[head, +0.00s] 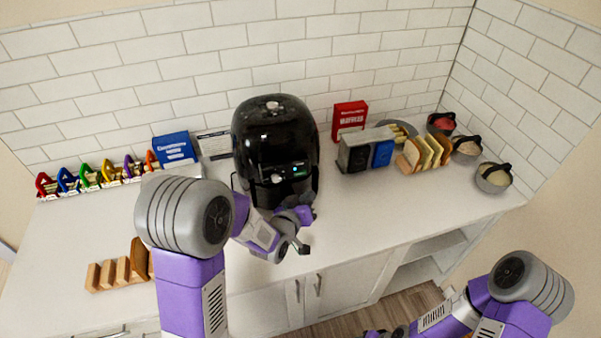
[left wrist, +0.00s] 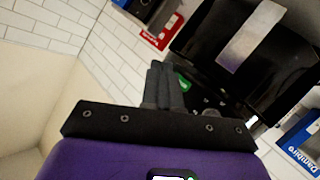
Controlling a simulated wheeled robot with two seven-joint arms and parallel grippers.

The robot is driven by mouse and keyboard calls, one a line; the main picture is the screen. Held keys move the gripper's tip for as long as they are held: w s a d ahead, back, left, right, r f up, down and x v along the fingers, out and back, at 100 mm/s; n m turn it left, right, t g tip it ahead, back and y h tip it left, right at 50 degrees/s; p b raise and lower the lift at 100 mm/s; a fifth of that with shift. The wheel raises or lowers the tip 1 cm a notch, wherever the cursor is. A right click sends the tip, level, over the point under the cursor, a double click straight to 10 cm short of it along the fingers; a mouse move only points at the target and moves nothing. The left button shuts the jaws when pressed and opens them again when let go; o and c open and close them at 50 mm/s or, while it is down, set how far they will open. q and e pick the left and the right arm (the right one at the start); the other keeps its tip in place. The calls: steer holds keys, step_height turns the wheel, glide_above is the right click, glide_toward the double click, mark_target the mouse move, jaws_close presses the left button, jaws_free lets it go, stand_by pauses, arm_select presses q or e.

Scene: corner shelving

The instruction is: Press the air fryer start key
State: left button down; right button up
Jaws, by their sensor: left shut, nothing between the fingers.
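The black air fryer (head: 275,135) stands at the back of the counter. A small lit green spot shows on its front panel (head: 298,172); I cannot make out which key is the start key. My left gripper (head: 297,213) is low in front of the fryer. In the left wrist view its fingers (left wrist: 160,72) are shut and empty. They point towards the fryer (left wrist: 225,75), with a green light (left wrist: 184,82) just beside the tips; I cannot tell if they touch. My right gripper (head: 388,333) is only partly visible at the bottom edge, away from the counter.
A blue box (head: 174,148) and a rack of colourful items stand left of the fryer. A red box (head: 349,117), a grey container (head: 357,155), bread slices (head: 425,152) and bowls (head: 492,178) stand right. The counter front right of the fryer is clear.

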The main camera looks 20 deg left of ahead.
mark_target(307, 174)
arm_select(q)
steer(key=shift+w+a+b, duration=0.15)
steer(key=shift+w+a, duration=0.65)
steer(key=shift+w, duration=0.35)
steer(key=shift+w+a+b, duration=0.15)
steer(key=shift+w+a, duration=0.6)
steer(key=shift+w, duration=0.35)
stand_by(0.3)
steer(key=shift+w+a+b, duration=0.2)
steer(key=shift+w+b, duration=0.15)
steer(key=shift+b, duration=0.05)
steer(key=shift+w+a, duration=0.2)
steer(key=shift+w, duration=0.1)
stand_by(0.5)
steer(key=shift+s+d+b, duration=0.1)
steer(key=shift+s+b, duration=0.05)
steer(key=shift+b, duration=0.2)
steer(key=shift+s+d, duration=0.35)
steer(key=shift+s, duration=0.15)
steer(key=shift+b, duration=0.3)
